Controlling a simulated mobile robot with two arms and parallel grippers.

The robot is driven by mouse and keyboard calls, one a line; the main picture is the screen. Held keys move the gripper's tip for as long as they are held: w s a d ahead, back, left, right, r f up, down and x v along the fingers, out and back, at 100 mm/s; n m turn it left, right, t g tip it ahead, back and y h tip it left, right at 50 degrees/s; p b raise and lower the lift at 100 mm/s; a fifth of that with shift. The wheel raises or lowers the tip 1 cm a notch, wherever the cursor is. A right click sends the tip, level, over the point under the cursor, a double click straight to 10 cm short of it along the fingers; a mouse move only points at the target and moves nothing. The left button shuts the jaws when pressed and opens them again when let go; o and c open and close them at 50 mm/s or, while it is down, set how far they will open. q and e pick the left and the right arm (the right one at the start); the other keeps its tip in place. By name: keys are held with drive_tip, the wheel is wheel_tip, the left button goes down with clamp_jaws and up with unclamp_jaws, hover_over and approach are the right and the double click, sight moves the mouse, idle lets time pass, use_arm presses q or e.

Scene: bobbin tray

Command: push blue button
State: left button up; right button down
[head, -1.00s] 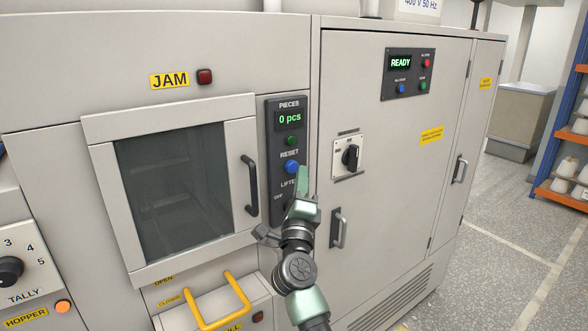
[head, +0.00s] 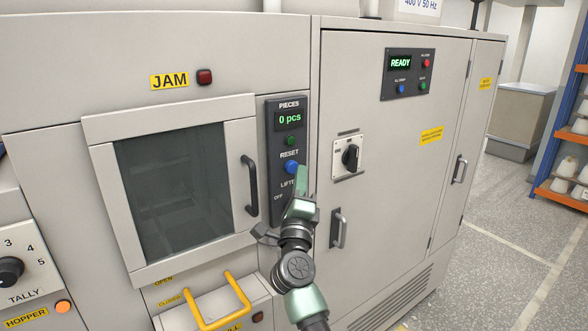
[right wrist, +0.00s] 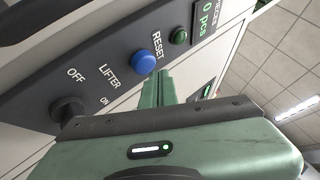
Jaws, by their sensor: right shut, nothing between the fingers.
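The blue button (head: 291,167) sits under the RESET label on the dark PIECES panel (head: 271,155), right of the window door. In the right wrist view, the blue button (right wrist: 144,62) stands out clear and round beside the RESET label. My right gripper (head: 301,177) is shut and empty, its green fingertips just to the lower right of the button. In the right wrist view, the fingertips (right wrist: 159,78) appear right beside the button's edge. I cannot tell whether they touch it. My left gripper is not in view.
The same panel has a green button (head: 290,141) above, a "0 pcs" display and a LIFTER knob (right wrist: 68,109). The door handle (head: 249,185) is close on the left. Another blue button (head: 401,89) is on the READY panel. A rotary switch (head: 350,155) is to the right.

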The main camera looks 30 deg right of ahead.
drive_tip(key=shift+w, duration=0.25)
drive_tip(key=shift+w, duration=0.45)
idle(0.7)
idle(0.4)
drive_tip(key=shift+s+p, duration=0.5)
drive_tip(key=shift+s, duration=0.4)
drive_tip(key=s+p, duration=0.2)
drive_tip(key=s, duration=0.3)
drive_tip(key=shift+d, duration=0.2)
idle(0.4)
